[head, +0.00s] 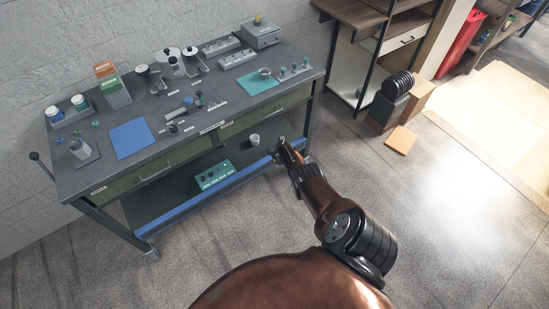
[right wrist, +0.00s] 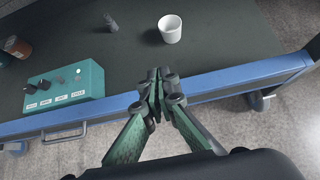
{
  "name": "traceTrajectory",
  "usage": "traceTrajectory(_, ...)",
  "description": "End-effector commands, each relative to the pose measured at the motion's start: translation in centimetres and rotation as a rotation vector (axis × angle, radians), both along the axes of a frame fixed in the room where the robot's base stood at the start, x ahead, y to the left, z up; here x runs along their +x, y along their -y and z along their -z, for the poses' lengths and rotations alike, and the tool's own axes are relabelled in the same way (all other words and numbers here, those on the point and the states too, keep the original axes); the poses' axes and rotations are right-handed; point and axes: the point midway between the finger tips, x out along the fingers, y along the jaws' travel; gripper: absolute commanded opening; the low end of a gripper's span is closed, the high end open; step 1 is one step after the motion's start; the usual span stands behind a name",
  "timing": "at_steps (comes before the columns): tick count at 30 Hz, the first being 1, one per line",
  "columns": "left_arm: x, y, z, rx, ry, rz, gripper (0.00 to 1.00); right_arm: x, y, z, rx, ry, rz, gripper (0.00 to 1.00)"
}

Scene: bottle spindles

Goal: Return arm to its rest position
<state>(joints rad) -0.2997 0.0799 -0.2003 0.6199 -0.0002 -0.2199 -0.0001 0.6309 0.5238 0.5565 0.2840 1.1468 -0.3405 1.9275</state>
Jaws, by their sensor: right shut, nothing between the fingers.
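My right gripper (right wrist: 158,95) is shut and empty in the right wrist view, in front of the blue edge of the workbench's lower shelf (right wrist: 225,83). In the head view my right arm reaches from the bottom right toward that shelf, and the right gripper (head: 277,150) is small at its far end. It is apart from the white cup (right wrist: 170,29), which stands on the shelf just beyond the fingers. My left gripper is not in view.
A green control box (right wrist: 65,87) with knobs sits on the shelf. The workbench top (head: 80,178) holds bottles, a blue mat (head: 131,138), a teal mat (head: 257,83) and several small parts. Black rings on a stand (head: 397,84) are at right. Open floor (head: 460,190) lies right of the bench.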

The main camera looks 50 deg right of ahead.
Motion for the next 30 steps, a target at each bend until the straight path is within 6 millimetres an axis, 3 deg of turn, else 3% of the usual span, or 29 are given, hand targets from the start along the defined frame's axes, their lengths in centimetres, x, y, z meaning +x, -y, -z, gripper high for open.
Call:
traceTrajectory(12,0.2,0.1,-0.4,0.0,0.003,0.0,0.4,-0.2,-0.2,-0.4,0.001,-0.009,-0.003,0.0)
traceTrajectory(16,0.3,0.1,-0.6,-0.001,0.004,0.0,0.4,-2.4,-0.6,1.6,-0.071,-0.071,-0.076,0.0)
traceTrajectory(20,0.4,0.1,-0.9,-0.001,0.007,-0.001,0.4,-8.4,-1.6,6.2,-0.257,-0.23,-0.29,0.0)
traceTrajectory(24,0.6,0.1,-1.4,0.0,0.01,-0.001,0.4,-16.8,-3.5,11.7,-0.505,-0.435,-0.641,0.0)
traceTrajectory(30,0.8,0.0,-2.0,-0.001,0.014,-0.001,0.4,-29.4,-7.7,18.0,-0.814,-0.656,-1.234,0.0)
